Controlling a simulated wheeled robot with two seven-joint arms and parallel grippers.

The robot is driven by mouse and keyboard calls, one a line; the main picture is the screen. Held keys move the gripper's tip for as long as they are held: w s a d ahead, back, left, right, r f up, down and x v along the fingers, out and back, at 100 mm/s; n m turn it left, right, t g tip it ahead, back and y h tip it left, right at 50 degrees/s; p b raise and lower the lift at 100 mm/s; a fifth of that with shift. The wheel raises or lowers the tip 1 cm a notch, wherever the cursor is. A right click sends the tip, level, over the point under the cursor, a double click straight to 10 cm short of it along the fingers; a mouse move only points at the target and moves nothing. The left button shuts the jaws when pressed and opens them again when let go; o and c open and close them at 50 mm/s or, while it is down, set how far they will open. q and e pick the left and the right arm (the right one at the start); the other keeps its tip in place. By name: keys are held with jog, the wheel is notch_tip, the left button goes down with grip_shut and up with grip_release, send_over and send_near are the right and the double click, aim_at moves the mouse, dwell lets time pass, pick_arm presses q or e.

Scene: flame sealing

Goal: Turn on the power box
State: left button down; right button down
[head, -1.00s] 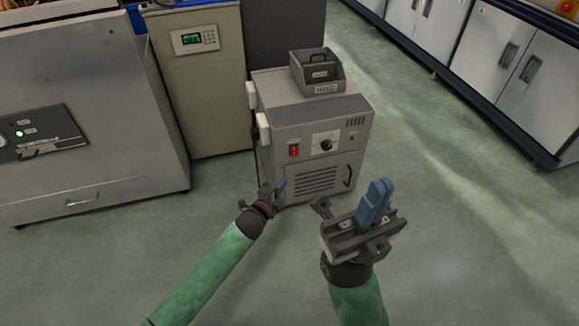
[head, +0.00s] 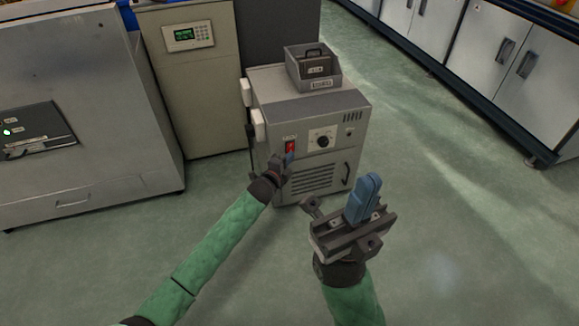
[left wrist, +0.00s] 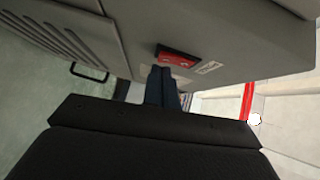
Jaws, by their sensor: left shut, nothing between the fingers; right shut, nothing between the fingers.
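The power box (head: 310,135) is a grey cabinet on the floor in the middle of the head view. Its red switch (head: 290,147) is at the upper left of its front, beside a dark knob (head: 323,141). My left gripper (head: 289,160) is shut and empty, with its blue fingertips just below the switch. In the left wrist view the fingertips (left wrist: 161,75) lie close under the red switch (left wrist: 178,56); I cannot tell whether they touch it. My right gripper (head: 364,196) is shut and empty, in front of the box at its lower right.
A grey open bin (head: 312,80) with a dark item sits on the box. A beige cabinet with a green display (head: 187,36) stands behind left, a large grey machine (head: 70,160) at far left. White cabinets (head: 490,75) line the right. The floor between is clear.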

pick_arm(q)
jog(key=shift+w, duration=0.25)
jog(key=shift+w+a+r+p, duration=0.1)
jog(key=shift+w+a+p, duration=0.1)
jog(key=shift+p, duration=0.25)
jog(key=shift+d+f, duration=0.1)
jog(key=shift+f, duration=0.1)
jog(key=shift+s, duration=0.15)
